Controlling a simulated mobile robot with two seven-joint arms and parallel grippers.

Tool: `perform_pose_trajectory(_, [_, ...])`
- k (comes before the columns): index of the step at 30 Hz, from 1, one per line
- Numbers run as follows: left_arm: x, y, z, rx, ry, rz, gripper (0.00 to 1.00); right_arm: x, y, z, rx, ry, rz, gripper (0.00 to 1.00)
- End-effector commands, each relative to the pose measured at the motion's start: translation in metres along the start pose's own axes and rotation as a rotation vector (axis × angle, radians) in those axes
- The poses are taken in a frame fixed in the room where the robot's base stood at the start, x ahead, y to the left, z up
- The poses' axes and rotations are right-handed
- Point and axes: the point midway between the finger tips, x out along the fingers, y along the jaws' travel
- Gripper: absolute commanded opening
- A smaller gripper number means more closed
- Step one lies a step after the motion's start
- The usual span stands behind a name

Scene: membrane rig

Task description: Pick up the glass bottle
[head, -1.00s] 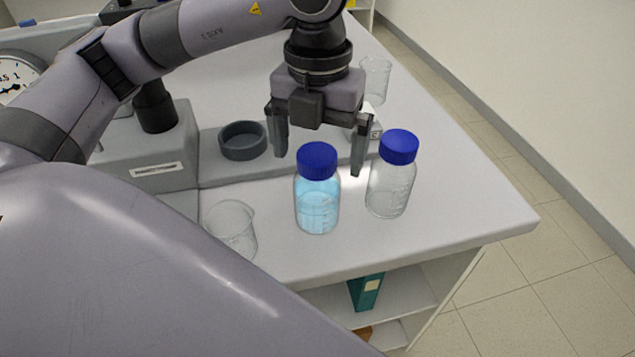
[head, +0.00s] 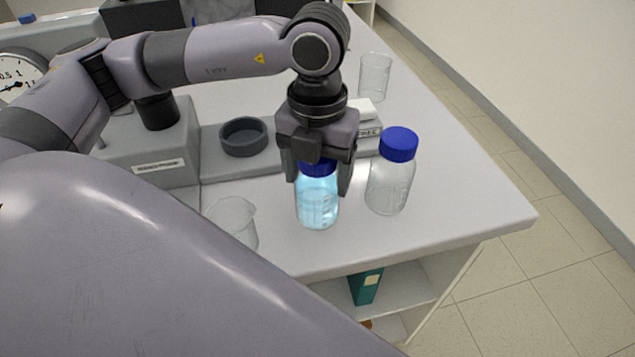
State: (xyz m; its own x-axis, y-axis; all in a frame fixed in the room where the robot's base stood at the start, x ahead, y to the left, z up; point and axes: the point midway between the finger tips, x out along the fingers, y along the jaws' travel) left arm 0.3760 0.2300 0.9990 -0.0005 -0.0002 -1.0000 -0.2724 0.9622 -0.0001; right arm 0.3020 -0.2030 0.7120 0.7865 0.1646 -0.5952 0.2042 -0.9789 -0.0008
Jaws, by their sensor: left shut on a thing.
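A glass bottle with light-blue liquid and a blue cap (head: 317,205) stands upright near the front of the bench. My left gripper (head: 318,178) comes down from above and is shut on this bottle around its cap, which the gripper partly hides. I cannot tell whether the bottle's base touches the bench. A second, clear glass bottle with a blue cap (head: 391,178) stands upright just to the right, close to the gripper's right finger. My right gripper is not in view.
An empty glass beaker (head: 232,222) stands to the left, partly hidden by my arm. A dark round dish (head: 244,137) sits on the rig's grey base. Another glass beaker (head: 375,77) stands farther back. The bench's (head: 470,205) right corner is clear.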

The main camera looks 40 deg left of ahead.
Motion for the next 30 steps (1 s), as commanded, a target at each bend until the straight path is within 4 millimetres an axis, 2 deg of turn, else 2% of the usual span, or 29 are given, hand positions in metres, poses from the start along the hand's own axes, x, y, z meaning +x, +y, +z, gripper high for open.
perform_pose_trajectory(8, [-0.007, 0.000, 0.001, -0.001, -0.004, -0.002, 0.23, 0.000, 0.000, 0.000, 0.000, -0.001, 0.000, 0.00])
perform_pose_trajectory(14, [-0.031, -0.001, 0.001, -0.001, -0.007, -0.005, 0.23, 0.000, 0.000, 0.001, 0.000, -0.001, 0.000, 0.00])
perform_pose_trajectory(17, [-0.054, -0.001, 0.001, 0.000, -0.009, -0.005, 0.23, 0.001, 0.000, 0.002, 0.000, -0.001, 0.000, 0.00])
perform_pose_trajectory(24, [-0.130, -0.001, 0.001, 0.000, -0.008, -0.003, 0.23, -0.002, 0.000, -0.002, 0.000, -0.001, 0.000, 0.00])
perform_pose_trajectory(30, [-0.166, 0.000, 0.001, -0.001, -0.007, -0.002, 0.23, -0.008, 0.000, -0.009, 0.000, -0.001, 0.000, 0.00])
